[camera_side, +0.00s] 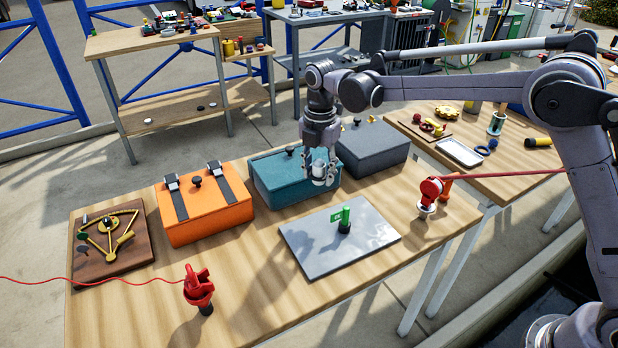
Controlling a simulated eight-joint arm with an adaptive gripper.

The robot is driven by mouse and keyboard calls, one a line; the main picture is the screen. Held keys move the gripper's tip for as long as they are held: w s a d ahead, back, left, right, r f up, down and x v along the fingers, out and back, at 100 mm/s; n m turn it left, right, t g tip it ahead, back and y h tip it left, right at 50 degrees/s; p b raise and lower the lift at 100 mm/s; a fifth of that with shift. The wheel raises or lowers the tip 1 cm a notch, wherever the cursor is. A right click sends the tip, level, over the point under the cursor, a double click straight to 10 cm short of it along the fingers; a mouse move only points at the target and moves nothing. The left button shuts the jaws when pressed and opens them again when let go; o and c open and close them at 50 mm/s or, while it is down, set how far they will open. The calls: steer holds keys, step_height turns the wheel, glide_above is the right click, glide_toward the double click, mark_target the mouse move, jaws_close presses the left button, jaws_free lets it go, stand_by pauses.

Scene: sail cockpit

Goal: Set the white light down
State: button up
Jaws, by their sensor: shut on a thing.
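My gripper (321,170) points down over the front right part of the teal box (285,185). It is shut on the white light (319,171), a small pale cylinder between the fingers. The fingers partly hide the light. It looks held above the table, but I cannot tell the exact height. A grey plate (310,249) lies flat on the wooden table (240,295) in front of the gripper. A green light (345,218) on a dark base stands upright on the plate, with a green tag at its left.
An orange box (205,210) with black straps stands left, a grey box (372,147) right. A sextant on a board (110,240) lies far left. A red fitting (198,290) with red line stands in front; another red device (430,192) stands right. The front table middle is clear.

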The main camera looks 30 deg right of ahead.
steer(key=s+d+m, duration=0.2)
steer(key=s+d, duration=0.1)
steer(key=d, duration=0.7)
steer(key=s+d+m, duration=0.2)
steer(key=s+d, duration=0.1)
steer(key=d, duration=0.7)
steer(key=s+d+m, duration=0.2)
steer(key=s+d, duration=0.1)
steer(key=d, duration=0.7)
glide_above(387, 193)
step_height(387, 193, down, 7)
steer(key=shift+f, duration=2.05)
steer(key=shift+f, duration=0.1)
steer(key=o, duration=1.1)
steer(key=shift+o, duration=0.2)
